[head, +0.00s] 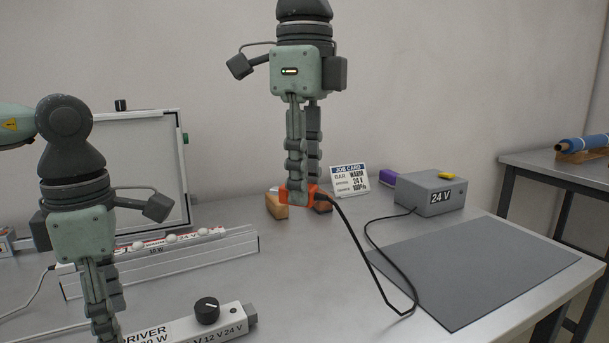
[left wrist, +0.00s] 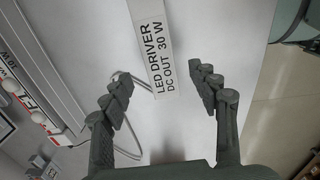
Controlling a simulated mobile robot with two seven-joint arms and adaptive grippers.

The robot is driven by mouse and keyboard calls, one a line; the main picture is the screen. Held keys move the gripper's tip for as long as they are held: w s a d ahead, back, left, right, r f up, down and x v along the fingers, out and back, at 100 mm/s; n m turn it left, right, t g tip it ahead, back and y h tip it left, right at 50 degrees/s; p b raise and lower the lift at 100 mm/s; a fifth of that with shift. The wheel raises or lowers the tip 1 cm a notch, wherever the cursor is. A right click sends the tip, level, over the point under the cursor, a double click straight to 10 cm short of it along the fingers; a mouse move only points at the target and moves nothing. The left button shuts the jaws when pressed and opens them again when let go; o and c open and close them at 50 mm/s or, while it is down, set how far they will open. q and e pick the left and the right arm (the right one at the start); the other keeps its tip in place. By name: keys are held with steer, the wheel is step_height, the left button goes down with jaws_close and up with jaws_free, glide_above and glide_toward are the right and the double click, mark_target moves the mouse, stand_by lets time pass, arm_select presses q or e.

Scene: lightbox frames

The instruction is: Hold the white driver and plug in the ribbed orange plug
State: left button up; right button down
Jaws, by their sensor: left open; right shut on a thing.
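The white driver (head: 190,327) lies on the table at the lower left, with a black knob and voltage marks on top; its near end is cut off by the frame. In the left wrist view the driver (left wrist: 158,45), lettered LED DRIVER, lies between the spread fingers. My left gripper (head: 106,330) is open over the driver's left part, its tips apart from the driver's sides in the wrist view (left wrist: 163,85). My right gripper (head: 301,182) is shut on the orange plug (head: 297,195), held above the table. Its ribs are too small to make out. A black cord leaves its right side.
A grey 24 V box (head: 432,193) stands at the back right, the black cord (head: 372,268) running to it. A dark mat (head: 475,268) lies in front. A job card (head: 349,181) stands behind the plug. A long light strip (head: 165,262) and a framed panel (head: 130,155) are behind the driver.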

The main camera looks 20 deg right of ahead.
arm_select(q)
steer(key=shift+f, duration=2.05)
steer(key=shift+c, duration=0.6)
steer(key=shift+c, duration=0.8)
jaws_close()
